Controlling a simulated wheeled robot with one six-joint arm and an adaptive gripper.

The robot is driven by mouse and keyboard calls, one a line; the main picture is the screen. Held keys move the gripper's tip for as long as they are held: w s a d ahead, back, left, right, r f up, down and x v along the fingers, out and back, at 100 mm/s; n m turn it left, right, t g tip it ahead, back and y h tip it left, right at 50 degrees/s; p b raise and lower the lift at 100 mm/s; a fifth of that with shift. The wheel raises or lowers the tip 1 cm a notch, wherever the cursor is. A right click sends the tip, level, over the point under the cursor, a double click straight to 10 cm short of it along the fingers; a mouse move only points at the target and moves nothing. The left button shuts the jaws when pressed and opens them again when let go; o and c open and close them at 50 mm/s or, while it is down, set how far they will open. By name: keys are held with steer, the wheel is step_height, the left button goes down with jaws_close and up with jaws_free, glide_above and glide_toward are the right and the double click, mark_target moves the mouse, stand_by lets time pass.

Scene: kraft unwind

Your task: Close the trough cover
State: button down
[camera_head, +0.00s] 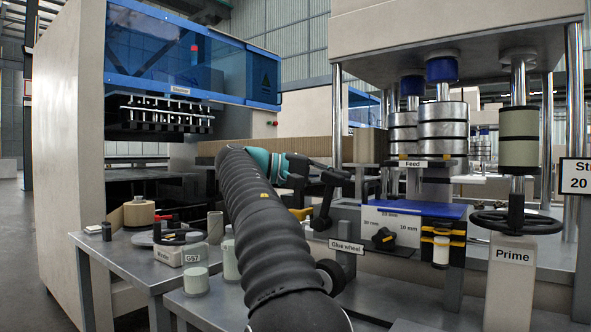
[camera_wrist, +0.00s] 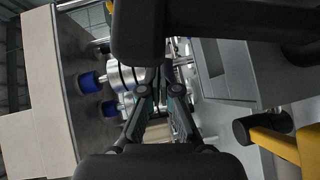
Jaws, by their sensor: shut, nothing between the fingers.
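I cannot clearly make out the trough cover. The glue wheel area, marked by a "Glue wheel" label (camera_head: 346,246), is right of my arm in the head view. A blue plate (camera_head: 425,208) lies flat over the unit with the "10 mm" dial. A yellow handle (camera_head: 301,213) shows just right of my arm; a yellow bar (camera_wrist: 278,142) is at the lower right of the wrist view. My gripper (camera_wrist: 160,92) is shut and empty, its fingers pointing toward the metal rollers (camera_wrist: 124,78). My arm hides part of the glue station.
A side table (camera_head: 140,247) at left carries a tape roll (camera_head: 139,212), bottles and a labelled box. A handwheel (camera_head: 516,222) sits on the "Prime" post (camera_head: 511,268) at right. Steel columns and stacked rollers (camera_head: 443,127) stand behind the glue station.

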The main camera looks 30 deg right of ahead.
steer(key=v, duration=1)
steer(key=shift+w, duration=0.3)
